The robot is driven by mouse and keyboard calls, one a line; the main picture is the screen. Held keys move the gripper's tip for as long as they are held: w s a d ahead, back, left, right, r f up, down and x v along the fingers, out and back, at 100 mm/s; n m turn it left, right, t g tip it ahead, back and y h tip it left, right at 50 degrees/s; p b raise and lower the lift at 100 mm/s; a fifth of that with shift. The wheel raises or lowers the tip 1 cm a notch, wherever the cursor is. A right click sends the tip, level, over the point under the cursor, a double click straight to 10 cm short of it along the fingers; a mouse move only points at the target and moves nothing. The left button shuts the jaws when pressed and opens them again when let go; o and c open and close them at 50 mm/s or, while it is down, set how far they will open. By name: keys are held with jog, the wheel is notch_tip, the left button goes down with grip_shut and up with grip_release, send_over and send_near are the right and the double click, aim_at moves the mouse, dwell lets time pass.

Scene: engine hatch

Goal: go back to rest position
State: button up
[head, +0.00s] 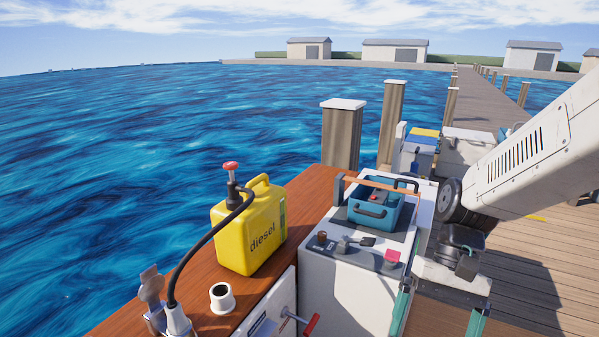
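My gripper (437,318) hangs at the lower right, below my white arm. Its two teal-edged fingers are well apart, with only brown planking showing between them. The finger ends run close to or past the lower edge of the picture. It looks open and empty, just right of the white cabinet (340,292). I cannot tell how far it is from the cabinet's side.
A yellow diesel can (250,235) with a red-topped pump and black hose stands on the wooden ledge (305,205). A blue toolbox (377,208) sits on the cabinet, behind small knobs and a red switch (392,257). Posts and a pier (490,100) lie beyond.

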jog(key=s+d+r+n+t+h, duration=0.2)
jog(key=s+d+r+t, duration=0.3)
jog(key=r, duration=0.6)
jog(key=s+t+h, duration=0.1)
jog(key=s+t, duration=0.1)
jog(key=s, duration=0.1)
jog(key=shift+f, duration=0.1)
dwell(0.5)
